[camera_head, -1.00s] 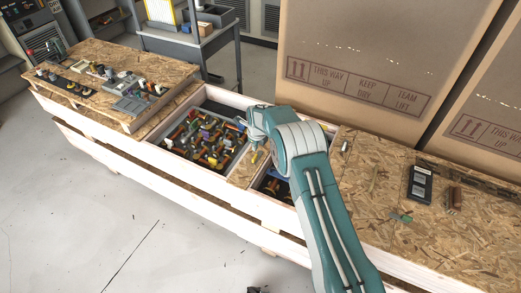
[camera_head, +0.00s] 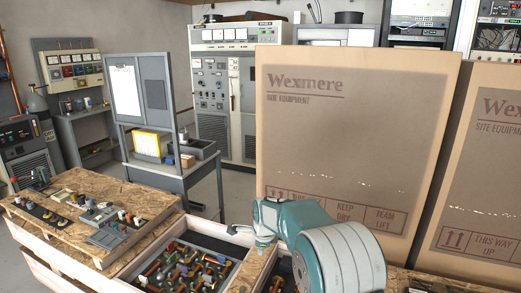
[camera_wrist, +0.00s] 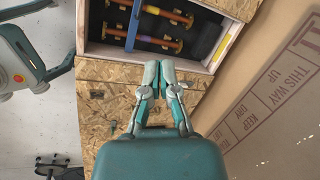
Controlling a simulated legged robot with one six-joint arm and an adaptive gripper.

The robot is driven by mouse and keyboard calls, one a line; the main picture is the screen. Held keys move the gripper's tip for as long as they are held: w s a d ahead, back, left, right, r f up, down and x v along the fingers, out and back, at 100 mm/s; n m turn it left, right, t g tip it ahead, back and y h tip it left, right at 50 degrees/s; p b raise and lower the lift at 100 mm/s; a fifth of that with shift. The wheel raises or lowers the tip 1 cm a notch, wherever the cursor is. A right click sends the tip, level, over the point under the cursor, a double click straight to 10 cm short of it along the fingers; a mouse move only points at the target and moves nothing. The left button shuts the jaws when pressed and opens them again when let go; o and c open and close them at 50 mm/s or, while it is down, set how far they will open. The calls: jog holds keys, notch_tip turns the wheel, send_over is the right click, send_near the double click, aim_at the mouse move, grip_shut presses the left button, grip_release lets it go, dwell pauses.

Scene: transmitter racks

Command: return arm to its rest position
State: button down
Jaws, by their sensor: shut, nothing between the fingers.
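My teal arm (camera_head: 330,245) is folded at the lower middle of the head view, in front of the large cardboard box. My gripper (camera_wrist: 159,68) shows in the wrist view with its fingertips together and nothing between them. It points toward the edge of an open crate compartment (camera_wrist: 205,62) with orange-and-copper parts (camera_wrist: 158,43) and a blue bar inside. In the head view the fingertips are hard to make out beside the arm.
A crate (camera_head: 150,262) of colourful parts lies left of my arm. A wooden board (camera_head: 92,186) with switches and small parts is further left. Large cardboard boxes (camera_head: 350,130) stand close behind my arm. A grey bench (camera_head: 175,180) and equipment cabinets (camera_head: 222,85) stand further back.

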jog(key=s+d+r+n+t, duration=0.1)
jog(key=s+d+r+n, duration=0.35)
jog(key=s+r, duration=0.4)
jog(key=s+d+r+n, duration=0.4)
jog(key=s+d+r, duration=0.1)
jog(key=s+r, duration=0.35)
jog(key=s+d+n, duration=0.3)
jog(key=s+n, duration=0.1)
jog(key=s, duration=0.7)
jog(key=s+d+n+t+h, duration=0.1)
jog(key=s+n, duration=0.4)
jog(key=s, duration=0.6)
jog(key=shift+d+f+t, duration=0.3)
jog(key=shift+d+f, duration=0.15)
jog(key=shift+d, duration=0.45)
